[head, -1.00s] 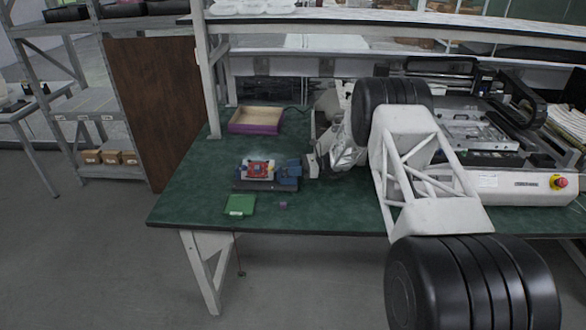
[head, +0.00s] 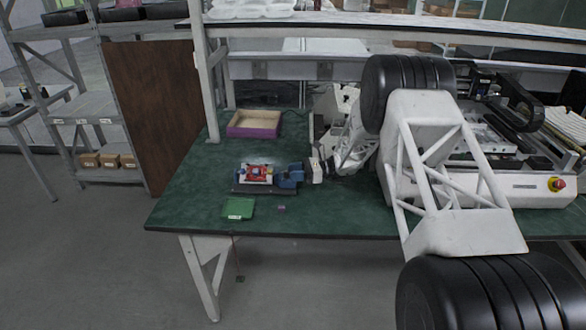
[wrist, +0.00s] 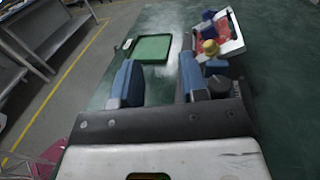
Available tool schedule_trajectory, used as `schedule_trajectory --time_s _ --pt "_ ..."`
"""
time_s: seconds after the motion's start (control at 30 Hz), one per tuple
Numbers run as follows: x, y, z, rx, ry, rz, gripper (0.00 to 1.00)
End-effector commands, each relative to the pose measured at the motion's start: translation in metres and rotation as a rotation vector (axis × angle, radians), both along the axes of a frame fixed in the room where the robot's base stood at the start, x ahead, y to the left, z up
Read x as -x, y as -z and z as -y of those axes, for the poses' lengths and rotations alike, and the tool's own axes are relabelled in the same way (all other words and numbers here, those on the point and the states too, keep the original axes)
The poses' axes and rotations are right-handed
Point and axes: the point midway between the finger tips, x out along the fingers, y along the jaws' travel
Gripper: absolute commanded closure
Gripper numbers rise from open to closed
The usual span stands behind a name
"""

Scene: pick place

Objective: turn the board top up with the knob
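The red board (head: 258,172) sits in a pale holder on a dark fixture on the green bench; it also shows in the wrist view (wrist: 229,26) at upper right, in a white frame. I cannot tell which face is up. A blue block (head: 289,175) stands at the fixture's right end. A yellow round part (wrist: 210,47) and a dark round knob-like part (wrist: 219,86) show near the right finger; which is the knob is unclear. My gripper (wrist: 158,80) is open, with nothing between its blue fingers.
A green tray (head: 239,208) and a small purple block (head: 281,209) lie in front of the fixture. A purple-sided wooden box (head: 254,124) stands behind it. A large white machine (head: 520,185) fills the right side. The bench's left end is clear.

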Motion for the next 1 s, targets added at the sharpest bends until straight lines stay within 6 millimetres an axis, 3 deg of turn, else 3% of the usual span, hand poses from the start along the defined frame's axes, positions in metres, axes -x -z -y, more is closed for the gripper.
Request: schedule_trajectory --time_s 0.6,1.0 --pt "0.077 -0.008 0.02 0.0 0.0 -0.001 0.6" --pt "0.093 -0.009 0.023 0.0 0.0 0.0 0.6"
